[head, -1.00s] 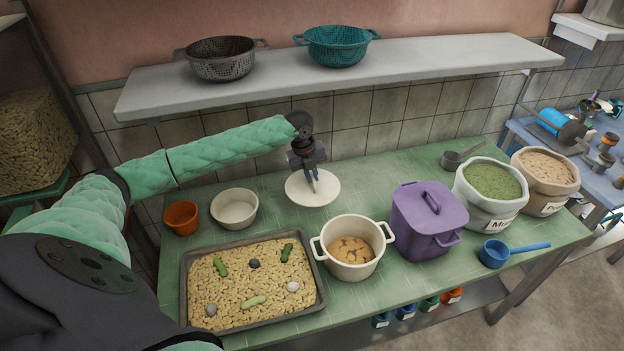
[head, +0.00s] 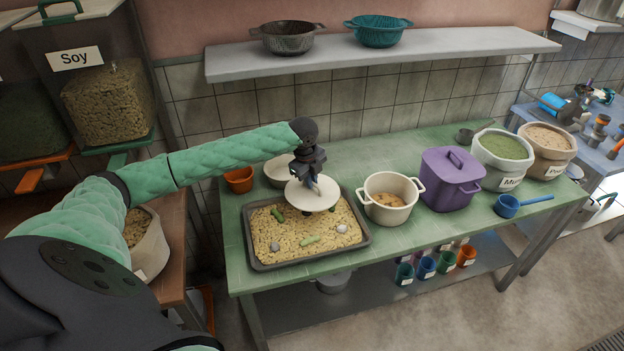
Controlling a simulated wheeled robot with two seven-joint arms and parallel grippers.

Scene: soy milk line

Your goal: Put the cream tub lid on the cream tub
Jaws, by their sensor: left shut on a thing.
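The cream tub (head: 388,213) stands open on the green table in the head view, with two side handles and something brown inside. My left gripper (head: 314,182) is shut on the cream tub lid (head: 308,199), a round flat disc. It holds the lid roughly level over the back right part of the soy tray, to the left of the tub and apart from it. The lid hides part of the tray. My right gripper is not in view.
The metal tray (head: 290,263) of soybeans lies left of the tub. A purple lidded tub (head: 452,185) stands close on its right. A white bowl (head: 277,172) and orange bowl (head: 239,181) sit behind the tray. A shelf (head: 400,55) with colanders hangs above.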

